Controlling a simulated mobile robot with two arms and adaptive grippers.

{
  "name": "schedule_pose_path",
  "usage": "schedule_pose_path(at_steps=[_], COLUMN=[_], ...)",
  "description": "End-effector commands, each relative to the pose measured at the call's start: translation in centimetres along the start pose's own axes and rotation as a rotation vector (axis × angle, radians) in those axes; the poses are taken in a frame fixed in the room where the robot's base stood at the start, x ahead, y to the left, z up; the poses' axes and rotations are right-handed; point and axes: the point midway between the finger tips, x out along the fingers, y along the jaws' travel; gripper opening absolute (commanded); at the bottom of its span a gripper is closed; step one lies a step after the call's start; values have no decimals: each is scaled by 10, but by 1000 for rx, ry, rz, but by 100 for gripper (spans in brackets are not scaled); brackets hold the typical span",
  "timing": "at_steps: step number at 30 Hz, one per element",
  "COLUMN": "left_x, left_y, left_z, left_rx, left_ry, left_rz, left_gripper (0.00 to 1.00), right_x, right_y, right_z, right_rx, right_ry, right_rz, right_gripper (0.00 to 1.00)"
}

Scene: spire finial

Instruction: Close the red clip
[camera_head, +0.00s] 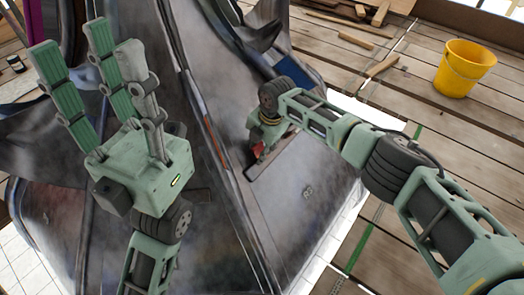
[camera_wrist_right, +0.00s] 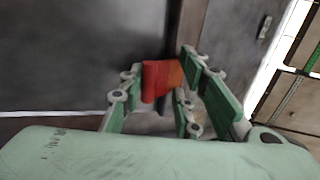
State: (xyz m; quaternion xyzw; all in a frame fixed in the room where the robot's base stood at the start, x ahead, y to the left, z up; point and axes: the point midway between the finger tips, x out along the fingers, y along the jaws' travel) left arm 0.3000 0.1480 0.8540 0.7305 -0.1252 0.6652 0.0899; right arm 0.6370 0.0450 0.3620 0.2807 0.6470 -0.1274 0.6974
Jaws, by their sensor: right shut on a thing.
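The red clip (camera_wrist_right: 156,80) sits at the dark metal surface of the spire, between the green fingers of my right gripper (camera_wrist_right: 160,92) in the right wrist view. An orange part shows at its right side. In the head view a small bit of the red clip (camera_head: 257,150) shows beside my right gripper (camera_head: 260,158), which is low against the metal panel. The right gripper is shut on the clip. My left gripper (camera_head: 88,58) is raised at the left, fingers pointing up and spread apart, open and empty, away from the clip.
The dark sloping spire panels (camera_head: 310,215) fill the middle. A raised seam (camera_head: 215,150) runs just left of the right gripper. A yellow bucket (camera_head: 465,68) and loose wood pieces (camera_head: 382,66) lie on the plank deck at the upper right.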

Motion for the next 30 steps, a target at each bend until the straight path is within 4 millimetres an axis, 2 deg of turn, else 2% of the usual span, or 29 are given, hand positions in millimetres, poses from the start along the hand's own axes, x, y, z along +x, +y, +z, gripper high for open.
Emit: schedule_pose_path(at_steps=[1, 11, 12, 16, 26, 30], left_x=[-1, 1, 1, 1, 1, 1], left_y=[0, 0, 0, 0, 0, 0], left_z=[0, 0, 0, 0, -1, -1], left_rx=[0, 0, 0, 0, 0, 0], left_ry=[4, 5, 5, 5, 5, 5], left_rz=[1, 1, 1, 1, 1, 2], left_gripper=[40, 40, 40, 40, 40, 40], right_x=[-1, 0, 0, 0, 0, -8], right_y=[7, 5, 5, 4, 2, 2], right_z=[-1, -3, -3, -3, -3, -2], right_rx=[-2, -2, -2, -2, -1, -1], right_ry=[-3, 3, 3, 4, 5, 5], right_rz=[12, 2, 2, -1, -6, -6], right_gripper=[4, 3, 33, 44, 45, 45])
